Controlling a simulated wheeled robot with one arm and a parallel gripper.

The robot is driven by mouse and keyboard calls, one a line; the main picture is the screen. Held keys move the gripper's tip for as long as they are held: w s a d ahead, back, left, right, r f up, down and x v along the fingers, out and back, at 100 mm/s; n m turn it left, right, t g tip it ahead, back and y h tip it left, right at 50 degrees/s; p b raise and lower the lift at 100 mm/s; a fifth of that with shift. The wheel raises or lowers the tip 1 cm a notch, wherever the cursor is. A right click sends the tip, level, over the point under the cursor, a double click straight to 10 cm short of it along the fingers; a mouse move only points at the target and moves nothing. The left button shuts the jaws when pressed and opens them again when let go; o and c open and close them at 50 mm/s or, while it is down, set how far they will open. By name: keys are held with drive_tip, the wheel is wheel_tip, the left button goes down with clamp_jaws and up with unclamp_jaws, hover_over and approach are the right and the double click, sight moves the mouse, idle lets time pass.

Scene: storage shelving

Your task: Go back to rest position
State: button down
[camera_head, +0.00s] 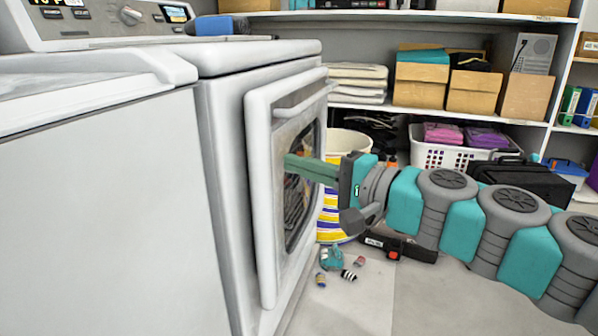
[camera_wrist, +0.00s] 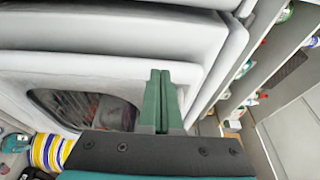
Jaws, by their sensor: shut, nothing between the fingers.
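My gripper (camera_head: 291,160) is at the end of my teal and grey arm, which reaches in from the right in the head view. Its green fingers are shut and empty, pointing left at the front of a white machine's door (camera_head: 262,190). The fingers also show together in the wrist view (camera_wrist: 159,82), in front of the same door (camera_wrist: 40,75). The door has a dark window (camera_head: 297,190) and a handle bar (camera_head: 302,98) near its top. It stands slightly out from the machine body. I cannot tell whether the fingertips touch it.
White shelves (camera_head: 455,107) with boxes and folded cloths stand behind. A white basket (camera_head: 432,154) and a striped yellow-and-white bin (camera_head: 329,210) are on the floor behind my arm. Small items (camera_head: 331,258) lie on the floor below. The floor at the front (camera_head: 450,300) is clear.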

drive_tip(key=s+a+f+n+g+h, duration=0.25)
drive_tip(key=s+f, duration=0.25)
drive_tip(key=f, duration=0.3)
drive_tip(key=s+a+f+n+g+h, duration=0.1)
drive_tip(key=s+a+f+n+g, duration=0.2)
drive_tip(key=s+f, duration=0.35)
drive_tip(key=s+d+f+n+g+h, duration=0.2)
drive_tip(key=s+d+f+g+h, duration=0.35)
drive_tip(key=f, duration=0.55)
drive_tip(key=s+d+f+g+h, duration=0.2)
drive_tip(key=s+d+f+h, duration=0.3)
drive_tip(key=s+d, duration=0.6)
wheel_tip(320, 180, up, 13)
drive_tip(key=d+p, duration=0.1)
drive_tip(key=p, duration=1.1)
drive_tip(key=shift+w+d+r+p, duration=0.15)
drive_tip(key=shift+w+d+p, duration=0.15)
drive_tip(key=shift+d+p, duration=0.1)
drive_tip(key=c, duration=1.6)
unclamp_jaws()
